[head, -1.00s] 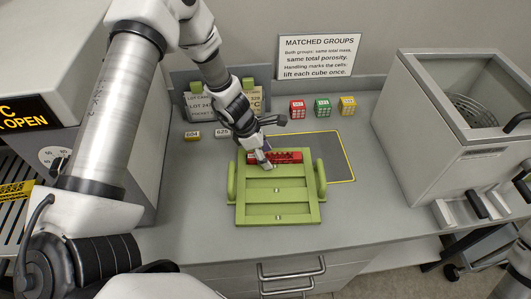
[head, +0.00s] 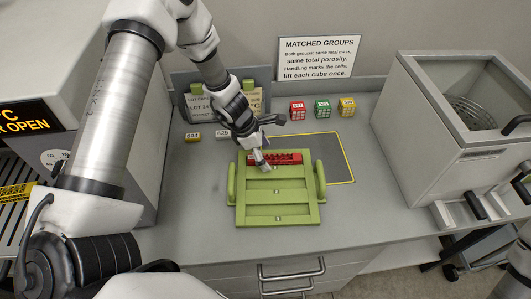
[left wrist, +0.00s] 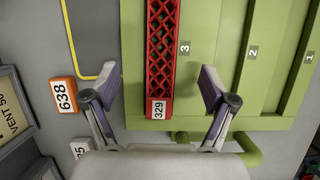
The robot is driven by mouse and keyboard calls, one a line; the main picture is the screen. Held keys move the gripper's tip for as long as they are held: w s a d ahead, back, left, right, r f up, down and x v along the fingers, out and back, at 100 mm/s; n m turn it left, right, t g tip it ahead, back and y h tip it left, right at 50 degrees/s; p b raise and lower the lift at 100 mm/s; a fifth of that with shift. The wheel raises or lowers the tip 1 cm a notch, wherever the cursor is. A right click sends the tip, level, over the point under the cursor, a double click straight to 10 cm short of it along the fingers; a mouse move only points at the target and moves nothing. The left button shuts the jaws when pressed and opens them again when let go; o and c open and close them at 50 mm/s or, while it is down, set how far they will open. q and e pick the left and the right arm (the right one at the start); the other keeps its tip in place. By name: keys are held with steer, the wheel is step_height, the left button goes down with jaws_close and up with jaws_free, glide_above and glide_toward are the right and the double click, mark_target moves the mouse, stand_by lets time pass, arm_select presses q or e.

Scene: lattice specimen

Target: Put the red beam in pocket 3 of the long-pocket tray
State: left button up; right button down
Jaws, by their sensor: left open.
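The red lattice beam (head: 288,158) lies along the far side of the green long-pocket tray (head: 240,208). In the left wrist view the beam (left wrist: 160,60) runs beside the label 3 (left wrist: 184,47), with its white 329 tag at the near end. Whether it sits fully down in the pocket is hard to tell. My left gripper (head: 268,142) is open over the beam's left part. In the left wrist view its fingers (left wrist: 158,85) stand apart on either side of the beam, clear of it. My right gripper is out of view.
Pockets 2 (left wrist: 252,52) and 1 (left wrist: 309,57) look empty. Number tags, including an orange 638 tag (left wrist: 63,95), lie left of the tray. Red (head: 297,109), green and yellow cubes stand behind. A grey open box (head: 440,150) stands at right.

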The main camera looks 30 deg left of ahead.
mark_target(267, 157)
arm_select(q)
steer(key=shift+p+v, duration=1.9)
steer(key=shift+v, duration=0.35)
steer(key=shift+d, duration=0.1)
steer(key=v, duration=1.2)
steer(key=shift+d+f, duration=0.1)
